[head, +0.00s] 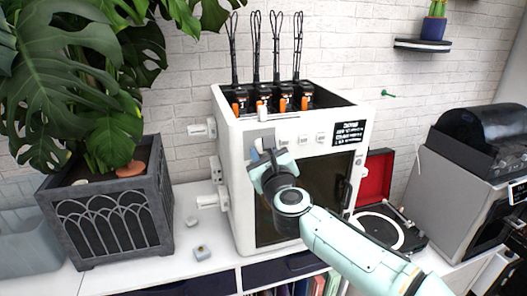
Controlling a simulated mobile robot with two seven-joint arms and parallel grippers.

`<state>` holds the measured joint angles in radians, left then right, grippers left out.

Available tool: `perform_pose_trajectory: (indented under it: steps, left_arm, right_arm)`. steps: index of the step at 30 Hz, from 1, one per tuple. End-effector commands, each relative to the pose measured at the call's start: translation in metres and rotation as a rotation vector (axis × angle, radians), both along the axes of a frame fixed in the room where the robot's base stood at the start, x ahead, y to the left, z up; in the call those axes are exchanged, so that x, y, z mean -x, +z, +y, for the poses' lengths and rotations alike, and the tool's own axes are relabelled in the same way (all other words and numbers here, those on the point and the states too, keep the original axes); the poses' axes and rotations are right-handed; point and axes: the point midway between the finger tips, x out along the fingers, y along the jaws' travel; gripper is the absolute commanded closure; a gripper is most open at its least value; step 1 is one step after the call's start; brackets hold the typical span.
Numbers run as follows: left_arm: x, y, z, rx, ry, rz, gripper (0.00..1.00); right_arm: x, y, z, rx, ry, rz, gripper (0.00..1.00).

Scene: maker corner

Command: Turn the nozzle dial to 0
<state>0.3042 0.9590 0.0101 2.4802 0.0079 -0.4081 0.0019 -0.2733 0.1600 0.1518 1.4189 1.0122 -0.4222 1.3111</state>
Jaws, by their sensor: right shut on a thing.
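A white boxy printer (241,215) with a dark front window stands on the white counter, with several orange-and-black units in its open top. My right gripper (263,143) is at the upper left of the printer's front panel. It is shut at the panel on what appears to be the nozzle dial; the fingers hide the dial, so its pointer and setting cannot be read. Small marked controls (303,140) show to the right of the gripper. A dark label (348,133) is at the panel's right. My left gripper is not in view.
A large leafy plant in a dark grey planter (108,222) stands on the left. A record player with a red lid (374,177) is right of the printer, and a grey machine (457,190) stands farther right. Small grey pieces (202,252) lie on the counter in front.

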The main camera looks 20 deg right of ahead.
Motion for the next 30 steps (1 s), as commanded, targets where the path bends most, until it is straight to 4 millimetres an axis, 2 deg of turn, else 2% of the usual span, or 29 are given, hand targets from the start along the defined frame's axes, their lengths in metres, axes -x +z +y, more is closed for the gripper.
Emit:
perform_pose_trajectory:
  steps: [30]
  left_arm:
    - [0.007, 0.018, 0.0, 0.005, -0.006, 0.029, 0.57]
  right_arm:
    - [0.0, 0.0, -0.002, 0.97, 0.0, -0.032, 0.96]
